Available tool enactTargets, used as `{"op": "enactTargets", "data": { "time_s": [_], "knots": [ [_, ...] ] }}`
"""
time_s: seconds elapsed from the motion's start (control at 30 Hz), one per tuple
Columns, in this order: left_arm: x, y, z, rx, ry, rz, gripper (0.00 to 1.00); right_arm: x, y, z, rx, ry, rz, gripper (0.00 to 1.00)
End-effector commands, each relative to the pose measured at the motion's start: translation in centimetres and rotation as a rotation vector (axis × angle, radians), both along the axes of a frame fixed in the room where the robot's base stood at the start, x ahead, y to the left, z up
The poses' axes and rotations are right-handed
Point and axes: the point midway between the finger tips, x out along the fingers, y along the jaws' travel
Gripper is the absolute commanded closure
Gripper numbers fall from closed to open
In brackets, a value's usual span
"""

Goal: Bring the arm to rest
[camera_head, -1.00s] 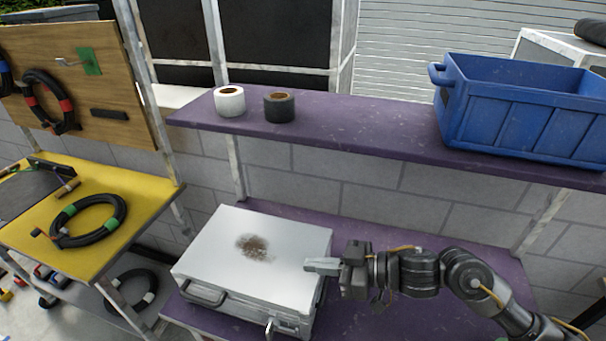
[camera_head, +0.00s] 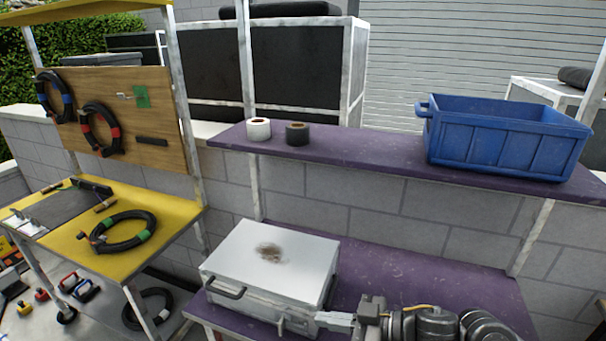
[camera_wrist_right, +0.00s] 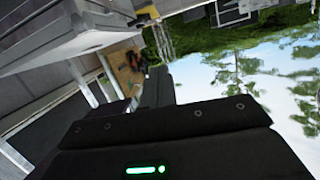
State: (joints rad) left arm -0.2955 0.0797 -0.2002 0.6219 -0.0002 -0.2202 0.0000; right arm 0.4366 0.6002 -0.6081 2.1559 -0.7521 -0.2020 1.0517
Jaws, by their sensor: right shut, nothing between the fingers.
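My right gripper (camera_head: 334,320) is in the head view at the bottom, pointing left, shut and empty. It is in front of the right front part of the silver case (camera_head: 270,262); I cannot tell whether it touches it. The case is closed, with a brown stain on its lid, on the lower purple shelf (camera_head: 430,285). The right wrist view shows a dark body with a green light (camera_wrist_right: 146,170) along the bottom, and no fingertips. My left gripper is in neither view.
The upper purple shelf (camera_head: 365,157) bears a white tape roll (camera_head: 258,130), a dark tape roll (camera_head: 297,134) and a blue crate (camera_head: 505,140). A yellow table (camera_head: 170,218) with a coiled black cable (camera_head: 123,231) stands at the left. The lower shelf is bare right of the case.

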Motion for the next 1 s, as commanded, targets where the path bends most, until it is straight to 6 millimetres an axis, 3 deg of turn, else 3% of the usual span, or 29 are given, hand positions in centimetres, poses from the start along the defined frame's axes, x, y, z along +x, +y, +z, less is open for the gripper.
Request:
{"op": "enactTargets", "data": {
  "time_s": [0.37, 0.53, 0.63, 0.73, 0.83, 1.0],
  "knots": [
    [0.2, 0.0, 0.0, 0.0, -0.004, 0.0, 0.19, 0.7, -0.9, -1.6, -0.006, -0.052, -0.241, 1.0],
    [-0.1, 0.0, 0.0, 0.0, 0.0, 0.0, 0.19, 0.8, -2.9, -3.6, -0.062, -0.038, -0.428, 1.0],
    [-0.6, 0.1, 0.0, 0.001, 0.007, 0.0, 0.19, 0.1, -5.2, -5.8, -0.132, 0.009, -0.567, 1.0],
    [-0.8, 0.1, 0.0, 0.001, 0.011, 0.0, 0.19, -2.0, -8.7, -9.2, -0.254, 0.115, -0.723, 1.0],
    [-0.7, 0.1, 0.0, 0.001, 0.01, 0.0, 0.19, -5.6, -12.3, -12.8, -0.399, 0.258, -0.839, 1.0],
    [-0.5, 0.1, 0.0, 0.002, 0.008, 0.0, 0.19, -11.6, -16.2, -16.7, -0.576, 0.465, -0.912, 1.0]
  ]
}}
